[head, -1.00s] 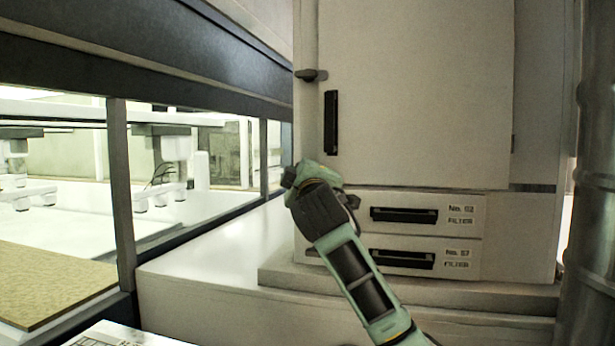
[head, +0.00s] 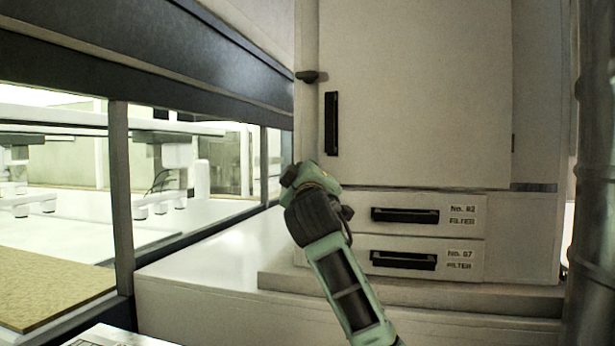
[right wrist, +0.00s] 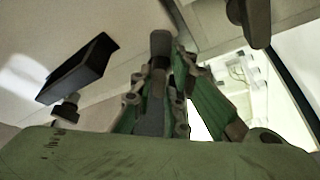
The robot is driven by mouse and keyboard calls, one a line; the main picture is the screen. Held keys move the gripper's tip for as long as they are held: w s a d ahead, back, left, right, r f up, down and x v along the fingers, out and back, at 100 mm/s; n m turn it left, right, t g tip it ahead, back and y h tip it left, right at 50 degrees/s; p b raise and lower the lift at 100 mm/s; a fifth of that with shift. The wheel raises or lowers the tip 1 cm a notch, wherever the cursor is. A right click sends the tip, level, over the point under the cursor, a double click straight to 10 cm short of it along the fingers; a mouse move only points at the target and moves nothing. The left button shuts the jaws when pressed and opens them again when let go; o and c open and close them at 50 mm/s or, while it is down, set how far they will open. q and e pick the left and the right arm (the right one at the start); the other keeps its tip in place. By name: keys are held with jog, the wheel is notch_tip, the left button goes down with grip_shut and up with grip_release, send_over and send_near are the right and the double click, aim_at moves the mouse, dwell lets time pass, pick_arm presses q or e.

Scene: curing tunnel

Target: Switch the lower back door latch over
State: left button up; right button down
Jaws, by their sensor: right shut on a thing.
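The pale cabinet door (head: 420,90) looks closed, with a black upright handle (head: 331,124) near its left edge. A dark latch (head: 307,77) sits at its upper left edge. My right arm reaches up to the door's lower left edge, where my wrist hides the lower latch in the head view. In the right wrist view my right gripper (right wrist: 167,82) is shut on a dark grey, round-ended lever, the lower latch (right wrist: 160,43). How far the latch is turned is hard to tell. My left gripper is out of view.
Two filter drawers (head: 470,230) with black pulls lie below the door, above a pale ledge (head: 400,290). A glazed tunnel with a dark frame (head: 121,190) stands at left. A dark column (head: 592,200) stands close at right.

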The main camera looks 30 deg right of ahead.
jog(key=shift+a+m+g+h+b, duration=0.15)
jog(key=shift+m+h+b, duration=0.55)
jog(key=shift+m+b, duration=0.75)
jog(key=shift+d+m+g+h+b, duration=0.15)
jog(key=shift+m+h+b, duration=0.7)
jog(key=shift+m, duration=1)
jog(key=shift+w+a+m+g+h+b, duration=0.15)
jog(key=shift+m+h+b, duration=0.25)
jog(key=shift+m, duration=0.4)
jog(key=shift+s+m+g+h+b, duration=0.15)
jog(key=shift+m+b, duration=0.3)
jog(key=shift+m, duration=0.35)
jog(key=shift+w+f+m+g+h+b, duration=0.1)
jog(key=shift+m+g+h+b, duration=0.3)
jog(key=shift+m, duration=0.6)
jog(key=shift+w+f+m+g+h+b, duration=0.15)
jog(key=shift+m+g+h, duration=0.35)
jog(key=shift+m, duration=0.5)
dwell(0.6)
jog(key=c, duration=1.8)
grip_release()
jog(key=shift+s+r, duration=0.1)
jog(key=shift+r, duration=0.05)
jog(key=shift+o, duration=0.2)
